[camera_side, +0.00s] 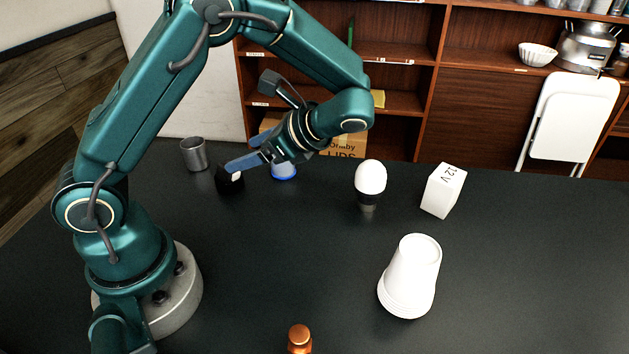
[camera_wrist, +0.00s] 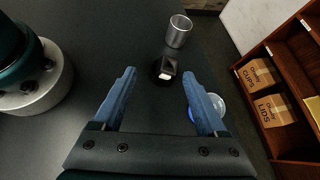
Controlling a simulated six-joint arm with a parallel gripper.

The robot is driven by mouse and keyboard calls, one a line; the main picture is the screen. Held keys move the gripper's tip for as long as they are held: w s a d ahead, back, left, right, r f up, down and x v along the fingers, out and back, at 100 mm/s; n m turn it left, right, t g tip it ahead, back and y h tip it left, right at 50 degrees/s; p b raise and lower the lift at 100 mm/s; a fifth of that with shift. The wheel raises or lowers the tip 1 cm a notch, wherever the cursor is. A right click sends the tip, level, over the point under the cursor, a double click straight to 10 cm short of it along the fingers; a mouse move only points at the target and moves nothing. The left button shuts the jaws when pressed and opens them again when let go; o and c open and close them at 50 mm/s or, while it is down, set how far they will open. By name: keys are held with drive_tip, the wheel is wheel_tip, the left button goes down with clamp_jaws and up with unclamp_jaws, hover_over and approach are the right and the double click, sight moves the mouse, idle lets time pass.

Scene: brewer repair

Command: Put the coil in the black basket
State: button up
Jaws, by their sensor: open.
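A copper-orange cylinder (camera_side: 299,340), which looks like the coil, stands at the front edge of the side view, partly cut off; it is not in the wrist view. A small round black object with a white patch, perhaps the black basket (camera_side: 230,183), sits on the table near my fingertips; it also shows in the wrist view (camera_wrist: 165,70). My gripper (camera_side: 243,164) has blue fingers and is open and empty. In the wrist view my gripper (camera_wrist: 158,74) has its fingers spread on either side of the black object, which lies ahead between them; contact cannot be told.
A grey metal cup (camera_side: 194,154) stands behind the black object. A blue-rimmed item (camera_side: 284,171) is right of my fingers. Farther right are a white-topped black item (camera_side: 370,182), a white "12 V" box (camera_side: 443,190) and upturned white cups (camera_side: 410,277).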

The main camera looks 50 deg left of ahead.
drive_tip(key=s+d+r+n+t+h, duration=0.3)
drive_tip(key=d+n+t+h, duration=0.2)
drive_tip(key=d+n, duration=0.1)
drive_tip(key=s+d+r+n+t+h, duration=0.3)
drive_tip(key=d+n+t+h, duration=0.2)
drive_tip(key=shift+s+d+n, duration=0.25)
drive_tip(key=shift+d+n, duration=0.1)
drive_tip(key=shift+n, duration=0.05)
